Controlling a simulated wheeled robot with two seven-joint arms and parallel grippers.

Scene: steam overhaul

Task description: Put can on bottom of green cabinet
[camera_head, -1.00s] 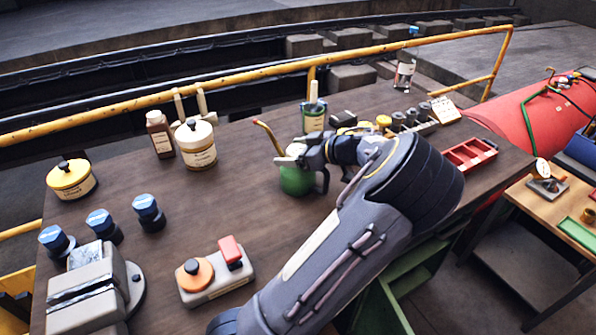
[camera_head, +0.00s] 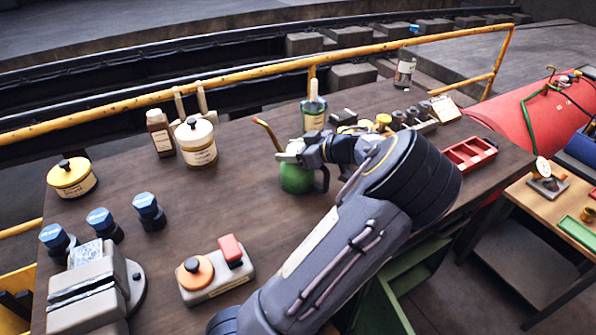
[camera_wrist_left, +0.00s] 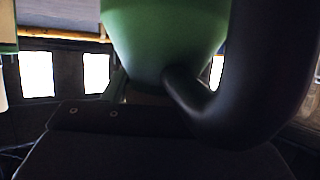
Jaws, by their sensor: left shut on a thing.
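The can is a green oil can (camera_head: 295,180) with a thin copper spout and a dark handle, upright at the middle of the dark wooden bench. My left gripper (camera_head: 291,155) is at its top and shut on it. In the left wrist view the green body of the can (camera_wrist_left: 165,40) and its dark curved handle (camera_wrist_left: 265,80) fill much of the picture, close to the gripper. I cannot tell whether the can's base touches the bench. The green cabinet (camera_head: 378,305) shows below the bench's front edge, partly hidden by my left arm. My right gripper is not in view.
White (camera_head: 196,142) and yellow (camera_head: 72,178) pots, blue-capped parts and a vise (camera_head: 88,298) are to the left. A red tray (camera_head: 469,154) lies right. Bench surface (camera_head: 235,200) left of the can is bare.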

